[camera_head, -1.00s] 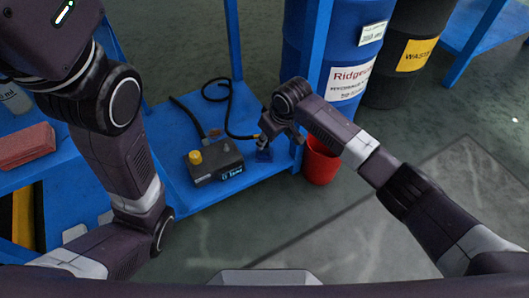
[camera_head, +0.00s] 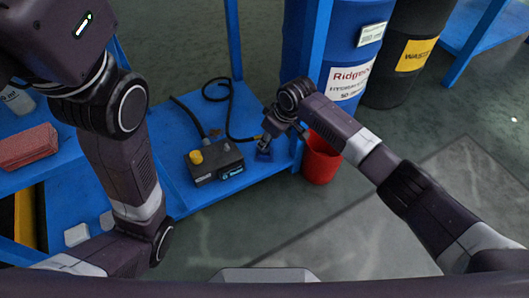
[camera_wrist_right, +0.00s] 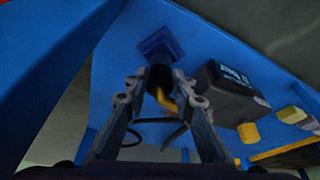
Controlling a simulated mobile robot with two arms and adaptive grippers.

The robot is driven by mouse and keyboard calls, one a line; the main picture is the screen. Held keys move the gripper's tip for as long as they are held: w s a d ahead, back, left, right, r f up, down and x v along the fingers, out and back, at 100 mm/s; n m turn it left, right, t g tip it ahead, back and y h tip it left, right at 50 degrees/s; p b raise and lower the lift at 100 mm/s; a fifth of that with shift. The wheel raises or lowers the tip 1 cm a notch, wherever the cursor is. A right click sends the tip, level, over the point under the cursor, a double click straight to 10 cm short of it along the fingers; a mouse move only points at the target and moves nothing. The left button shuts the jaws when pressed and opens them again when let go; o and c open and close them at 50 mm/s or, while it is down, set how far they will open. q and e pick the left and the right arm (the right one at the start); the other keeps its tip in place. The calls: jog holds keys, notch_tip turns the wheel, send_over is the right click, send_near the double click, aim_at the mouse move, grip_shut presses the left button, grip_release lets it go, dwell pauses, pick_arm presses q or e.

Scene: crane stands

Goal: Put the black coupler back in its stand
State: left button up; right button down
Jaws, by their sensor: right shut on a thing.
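The black coupler (camera_wrist_right: 160,76), with a yellow part at its near end, is between the fingers of my right gripper (camera_wrist_right: 160,92) in the right wrist view. My right gripper, also in the head view (camera_head: 268,137), is shut on it. The coupler's far end meets or overlaps the small square blue stand (camera_wrist_right: 155,40); I cannot tell if it is seated inside. In the head view the stand (camera_head: 264,155) is right under my right gripper, which hides most of the coupler. My left arm crosses the left of the head view; its gripper is out of view.
A dark box with a yellow knob (camera_head: 217,168) sits left of the stand on the blue shelf (camera_head: 185,200). A black hose (camera_head: 230,100) curves behind. A red bucket (camera_head: 321,160) stands close on the right, with blue and black drums behind. Blue posts flank the shelf.

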jog(key=shift+f, duration=1.35)
jog(key=c, duration=1.5)
grip_release()
jog(key=shift+c, duration=0.2)
